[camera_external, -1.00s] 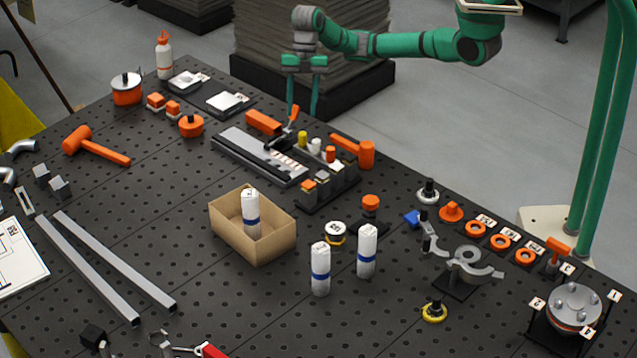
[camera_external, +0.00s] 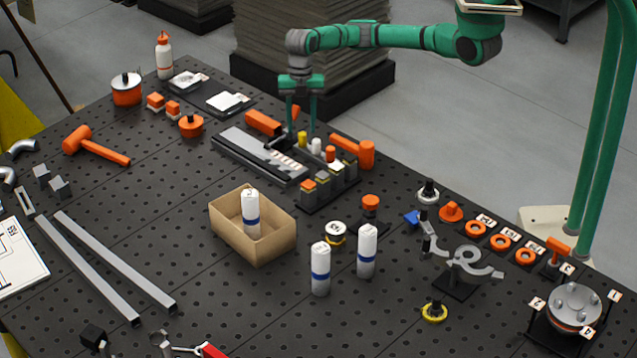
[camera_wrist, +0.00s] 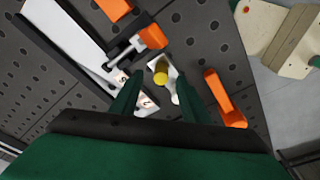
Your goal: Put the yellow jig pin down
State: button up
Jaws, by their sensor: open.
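The yellow jig pin (camera_external: 302,138) stands upright at the far end of the row of coloured pins on the dark fixture; its round yellow top also shows in the wrist view (camera_wrist: 161,76). My gripper (camera_external: 302,130) points down at this end of the row, its two green fingers apart. In the wrist view, my gripper (camera_wrist: 157,84) is open and the yellow pin shows in the gap between the fingertips. I see no contact between fingers and pin. The pin's lower part is hidden.
A white pin (camera_external: 316,145) and an orange pin (camera_external: 330,153) stand close by in the row. The orange-handled clamp (camera_external: 293,113) is beside the fingers. A cardboard box (camera_external: 270,248) stands nearer the camera.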

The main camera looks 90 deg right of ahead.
aim_at(302, 133)
jog(key=shift+s+a+f, duration=0.1)
jog(key=shift+a+f, duration=0.1)
jog(key=shift+f, duration=0.75)
jog(key=shift+a+f, duration=0.2)
jog(key=shift+f, duration=0.7)
grip_shut()
jog(key=shift+r, duration=0.1)
jog(key=shift+r, duration=0.55)
notch_tip(302, 133, up, 2)
jog(key=shift+s+r, duration=0.1)
jog(key=s+d+r, duration=0.1)
jog(key=s+r, duration=0.8)
jog(key=s, duration=0.4)
jog(key=shift+s+d+r, duration=0.3)
jog(key=shift+s+d, duration=0.05)
